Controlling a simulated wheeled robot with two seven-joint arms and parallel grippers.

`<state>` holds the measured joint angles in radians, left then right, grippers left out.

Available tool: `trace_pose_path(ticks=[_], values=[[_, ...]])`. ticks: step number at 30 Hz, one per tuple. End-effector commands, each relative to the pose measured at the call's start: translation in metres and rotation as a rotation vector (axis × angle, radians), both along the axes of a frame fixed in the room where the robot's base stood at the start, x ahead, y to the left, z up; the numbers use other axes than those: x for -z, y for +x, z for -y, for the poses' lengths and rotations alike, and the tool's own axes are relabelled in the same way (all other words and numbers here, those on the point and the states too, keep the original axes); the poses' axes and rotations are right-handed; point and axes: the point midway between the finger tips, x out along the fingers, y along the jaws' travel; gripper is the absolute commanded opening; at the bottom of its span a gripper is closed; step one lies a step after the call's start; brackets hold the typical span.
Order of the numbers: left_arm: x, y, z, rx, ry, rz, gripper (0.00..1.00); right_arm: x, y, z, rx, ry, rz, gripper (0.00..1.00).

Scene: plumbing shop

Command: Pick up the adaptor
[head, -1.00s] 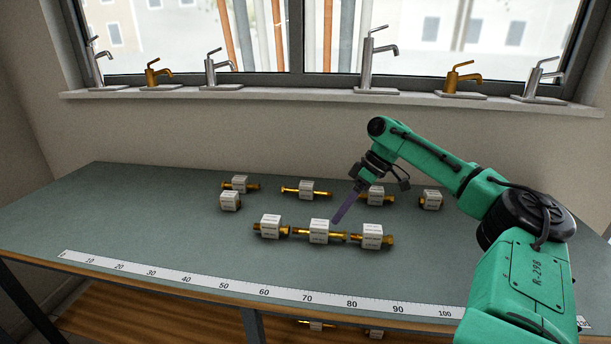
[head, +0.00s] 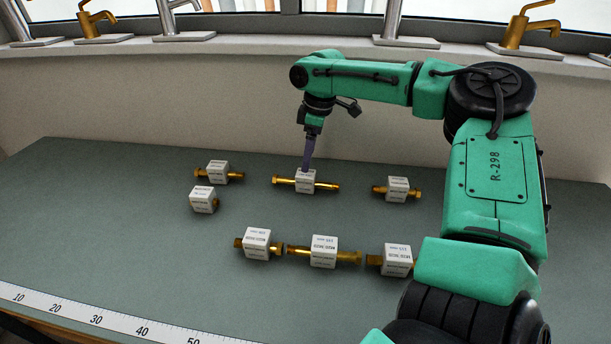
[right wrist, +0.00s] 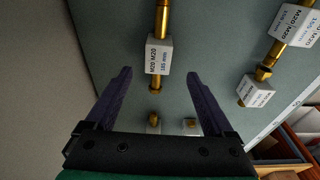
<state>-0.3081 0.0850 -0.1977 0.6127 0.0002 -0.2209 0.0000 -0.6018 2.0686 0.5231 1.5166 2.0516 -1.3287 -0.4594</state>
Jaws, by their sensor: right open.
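Several brass adaptors, each with a white label block, lie on the grey-green table; the frames do not single one out. My right gripper (head: 306,168) points down at the long adaptor in the middle of the back row (head: 327,186). In the right wrist view my right gripper (right wrist: 158,73) is open and empty. The same adaptor (right wrist: 158,56) shows lengthwise between its two purple fingers, apparently lower than they are. The gap to it is hard to judge. In the head view the fingers partly cover its block. My left gripper is not in view.
Other adaptors lie at the back left (head: 217,170), left (head: 201,199), back right (head: 397,188) and in a front row (head: 323,250). A white measuring strip (head: 100,323) runs along the front edge. Taps (head: 525,30) stand on the sill behind.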

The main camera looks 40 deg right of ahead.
Motion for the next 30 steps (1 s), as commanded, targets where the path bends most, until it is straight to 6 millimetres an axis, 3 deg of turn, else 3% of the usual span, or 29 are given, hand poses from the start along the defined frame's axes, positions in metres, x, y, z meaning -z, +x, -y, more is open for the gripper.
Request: trace_pose_path(ticks=[12, 19, 26, 30], values=[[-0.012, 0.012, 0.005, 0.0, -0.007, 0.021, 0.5, 0.065, 0.005, -0.005, 0.001, -0.001, -0.002, 0.88], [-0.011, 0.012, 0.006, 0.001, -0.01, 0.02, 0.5, 0.069, 0.006, -0.005, 0.001, -0.001, 0.001, 0.88], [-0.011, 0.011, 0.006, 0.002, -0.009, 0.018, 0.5, 0.069, 0.006, -0.005, 0.001, -0.001, 0.001, 0.0], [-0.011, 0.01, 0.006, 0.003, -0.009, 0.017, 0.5, 0.068, 0.006, -0.005, 0.001, -0.001, 0.002, 0.0]])
